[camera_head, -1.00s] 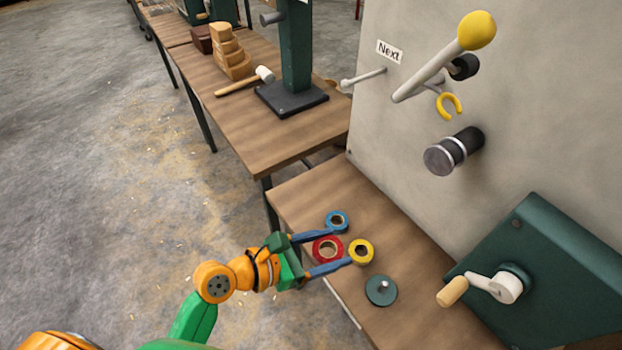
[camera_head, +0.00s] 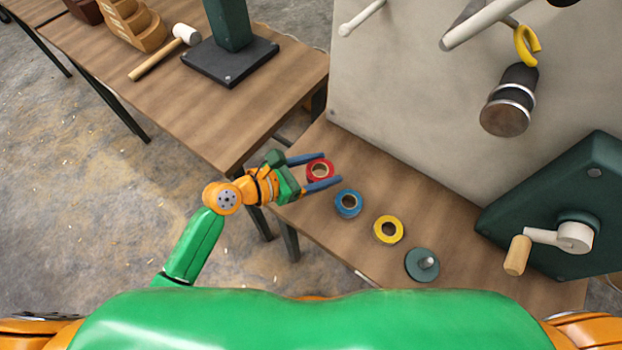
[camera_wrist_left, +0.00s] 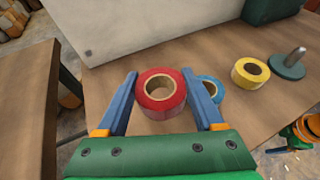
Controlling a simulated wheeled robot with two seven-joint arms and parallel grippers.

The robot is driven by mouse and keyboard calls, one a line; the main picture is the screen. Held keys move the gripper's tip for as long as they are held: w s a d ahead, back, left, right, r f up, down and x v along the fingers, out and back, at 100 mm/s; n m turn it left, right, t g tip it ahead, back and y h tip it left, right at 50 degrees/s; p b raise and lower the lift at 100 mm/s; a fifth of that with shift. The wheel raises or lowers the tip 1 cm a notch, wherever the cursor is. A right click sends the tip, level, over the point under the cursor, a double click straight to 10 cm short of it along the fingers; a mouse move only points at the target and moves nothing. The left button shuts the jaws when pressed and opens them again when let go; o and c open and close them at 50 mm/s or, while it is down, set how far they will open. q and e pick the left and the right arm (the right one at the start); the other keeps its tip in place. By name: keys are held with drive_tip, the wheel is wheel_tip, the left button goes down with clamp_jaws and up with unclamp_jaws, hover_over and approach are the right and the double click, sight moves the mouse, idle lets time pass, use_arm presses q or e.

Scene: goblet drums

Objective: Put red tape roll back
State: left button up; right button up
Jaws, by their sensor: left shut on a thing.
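The red tape roll (camera_head: 320,170) is between the two blue fingers of my left gripper (camera_head: 312,172), which is shut on it. It is at the far-left end of the near bench (camera_head: 370,165); I cannot tell whether it touches the wood. In the left wrist view the red roll (camera_wrist_left: 161,93) sits between the fingertips, hole facing up. The blue tape roll (camera_head: 348,203) lies beside it, partly hidden behind a finger in the wrist view. The yellow tape roll (camera_head: 388,229) and a green disc with a peg (camera_head: 422,264) continue the row.
A grey panel (camera_head: 400,100) rises behind the near bench. A dark green box with a crank (camera_head: 575,235) stands at the right. Another bench (camera_head: 230,115), with a mallet (camera_head: 165,52) and a green post on a dark base, is at the left across a narrow gap.

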sight(312, 177)
use_arm(q)
drive_tip(key=f, duration=0.2)
drive_tip(key=w+a+f+b, duration=0.1)
drive_tip(key=f+b, duration=0.1)
drive_tip(key=f, duration=0.1)
drive_tip(key=shift+w+a+f, duration=0.15)
drive_tip(key=shift+a+f, duration=0.15)
drive_tip(key=shift+a, duration=0.05)
drive_tip(key=shift+w+f, duration=0.1)
drive_tip(key=o, duration=1.3)
drive_tip(key=shift+o, duration=1.2)
